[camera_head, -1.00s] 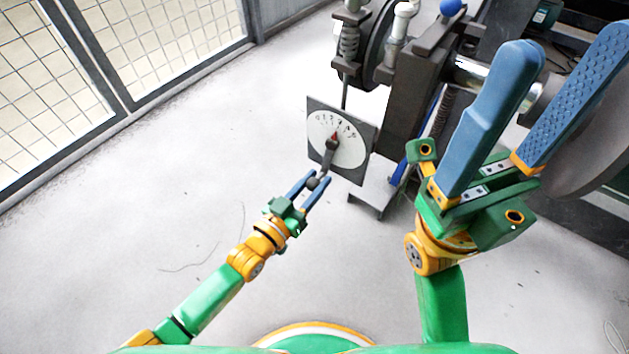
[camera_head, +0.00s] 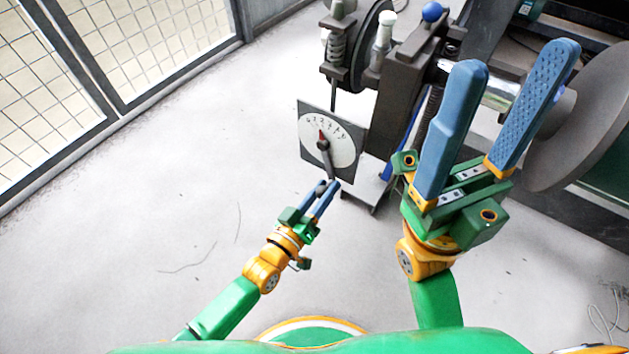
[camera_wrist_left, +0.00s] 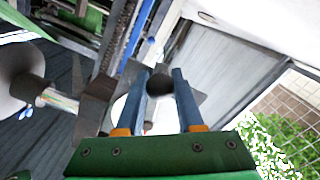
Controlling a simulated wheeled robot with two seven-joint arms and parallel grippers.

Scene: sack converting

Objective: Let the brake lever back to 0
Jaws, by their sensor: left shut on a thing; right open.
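The brake lever is a dark grey arm pivoted on a white dial (camera_head: 341,147) on a square grey plate. Its red pointer (camera_head: 322,136) sits left of the dial's middle, among the figures; the exact figure is too small to read. The lever (camera_head: 328,162) hangs down to a round dark knob. My left gripper (camera_head: 329,187) is shut on the knob at the dial's lower edge. In the left wrist view the dark knob (camera_wrist_left: 159,86) sits between the two blue fingers. My right gripper (camera_head: 495,88) is open and empty, raised at the right.
The dial plate is fixed beside a dark machine frame (camera_head: 402,85) with a spring, a white-topped post and a blue ball knob (camera_head: 433,12). A large grey disc (camera_head: 590,120) stands at right. A mesh fence (camera_head: 150,45) runs along the left.

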